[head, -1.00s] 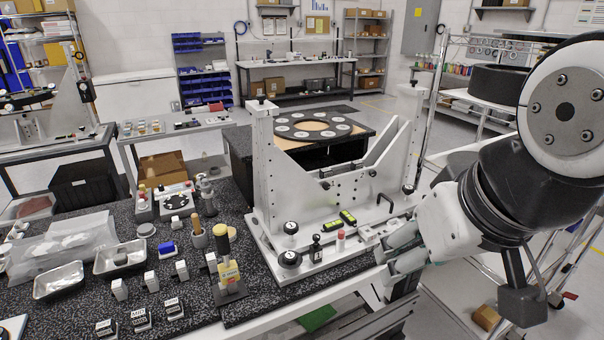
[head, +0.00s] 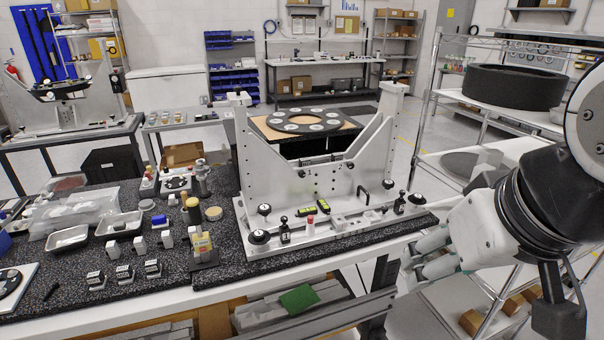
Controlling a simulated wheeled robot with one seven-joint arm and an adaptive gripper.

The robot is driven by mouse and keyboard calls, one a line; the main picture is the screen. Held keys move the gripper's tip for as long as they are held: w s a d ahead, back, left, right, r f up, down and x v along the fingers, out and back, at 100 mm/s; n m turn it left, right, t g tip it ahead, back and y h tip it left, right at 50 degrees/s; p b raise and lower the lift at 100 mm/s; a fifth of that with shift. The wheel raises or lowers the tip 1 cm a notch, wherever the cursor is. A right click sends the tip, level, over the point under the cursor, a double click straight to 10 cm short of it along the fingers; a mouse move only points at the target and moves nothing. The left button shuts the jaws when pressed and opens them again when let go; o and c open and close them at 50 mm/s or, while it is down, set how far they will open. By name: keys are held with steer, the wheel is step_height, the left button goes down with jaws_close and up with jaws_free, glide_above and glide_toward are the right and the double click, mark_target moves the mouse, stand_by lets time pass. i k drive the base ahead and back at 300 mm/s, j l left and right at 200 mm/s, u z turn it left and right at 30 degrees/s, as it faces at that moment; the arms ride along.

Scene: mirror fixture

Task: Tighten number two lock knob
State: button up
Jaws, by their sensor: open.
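The mirror fixture is a silver metal frame (head: 275,165) with a V-shaped cradle, standing on a flat base plate on the bench. Black round knobs sit on its base: one at the front left (head: 258,237), one behind it (head: 264,209), and one at the right end (head: 416,198). Small dark marks resembling 1 and 2 show on the upright plate, too small to read surely, so I cannot tell which knob is number two. My gripper (head: 412,262) is open and empty, in front of the bench's right end, apart from the fixture.
Black-and-yellow levels (head: 323,206) and a red-capped item (head: 310,224) lie on the base. Bottles, trays and small blocks crowd the bench's left side. A wire rack (head: 470,130) holding a black ring (head: 514,87) stands close on the right.

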mark_target(417, 198)
steer(key=i+l+z, duration=0.1)
steer(key=i, duration=0.45)
steer(key=i+l+z, duration=0.15)
steer(key=i, duration=0.4)
